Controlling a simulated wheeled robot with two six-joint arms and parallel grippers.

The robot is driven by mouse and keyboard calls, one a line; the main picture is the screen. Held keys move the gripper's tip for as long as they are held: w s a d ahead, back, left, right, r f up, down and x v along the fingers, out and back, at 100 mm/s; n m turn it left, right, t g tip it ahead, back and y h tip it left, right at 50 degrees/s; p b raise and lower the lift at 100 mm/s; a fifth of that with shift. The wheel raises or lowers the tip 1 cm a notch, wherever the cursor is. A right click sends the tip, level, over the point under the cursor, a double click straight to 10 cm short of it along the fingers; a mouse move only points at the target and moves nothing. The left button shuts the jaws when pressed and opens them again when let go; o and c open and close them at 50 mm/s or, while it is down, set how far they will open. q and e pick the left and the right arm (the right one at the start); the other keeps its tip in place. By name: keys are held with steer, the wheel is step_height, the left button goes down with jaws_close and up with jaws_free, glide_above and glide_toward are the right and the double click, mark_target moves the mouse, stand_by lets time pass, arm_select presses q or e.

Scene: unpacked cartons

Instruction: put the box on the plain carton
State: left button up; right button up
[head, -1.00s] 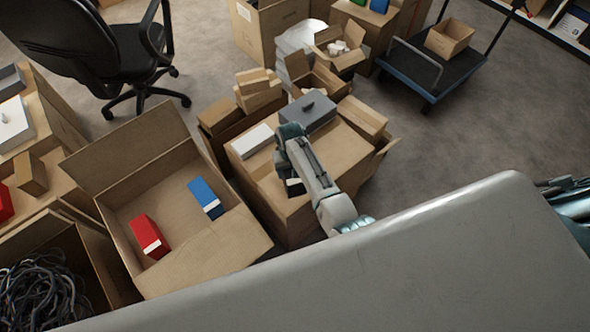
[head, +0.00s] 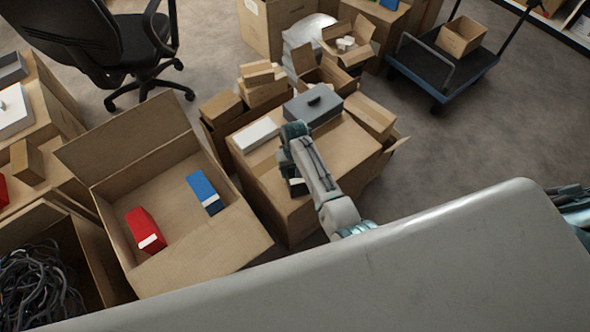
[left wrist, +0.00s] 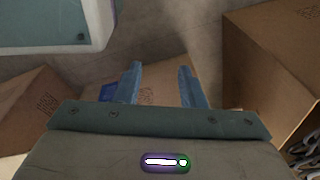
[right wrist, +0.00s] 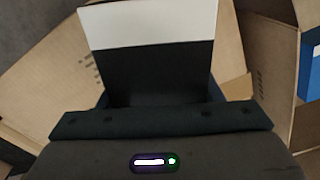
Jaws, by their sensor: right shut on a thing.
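My right gripper (right wrist: 160,100) is shut on a box (right wrist: 150,60), black with a broad white band, held up close to the right wrist camera. In the head view the arm bends down over the front of a large closed carton (head: 262,185); only a dark and white bit of the box shows under it. I cannot tell there whether the box touches the carton. A white box (head: 256,135) and a grey case with a handle (head: 313,106) stand on that carton. My left gripper (left wrist: 160,88) is open and empty, with cartons below; it is out of the head view.
An open carton (head: 130,185) at left holds a red box (head: 144,230) and a blue box (head: 205,192). A carton of black cables (head: 95,265) stands at lower left. Small cartons (head: 262,82) are stacked behind. A trolley (head: 440,70) stands at upper right, with clear floor before it.

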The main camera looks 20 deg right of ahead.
steer(key=shift+f, duration=0.1)
arm_select(q)
steer(key=shift+w+r, duration=0.1)
arm_select(e)
steer(key=o, duration=1.3)
steer(key=shift+r, duration=0.35)
step_height(320, 180, up, 11)
steer(key=shift+f+p, duration=0.2)
steer(key=shift+p, duration=0.5)
arm_select(q)
steer(key=shift+s+a+f, duration=0.15)
steer(key=shift+s+f, duration=0.55)
steer(key=shift+f, duration=0.1)
steer(key=shift+s+a+f, duration=0.1)
steer(key=shift+s+f, duration=0.55)
steer(key=shift+f, duration=0.15)
arm_select(e)
steer(key=shift+r, duration=0.5)
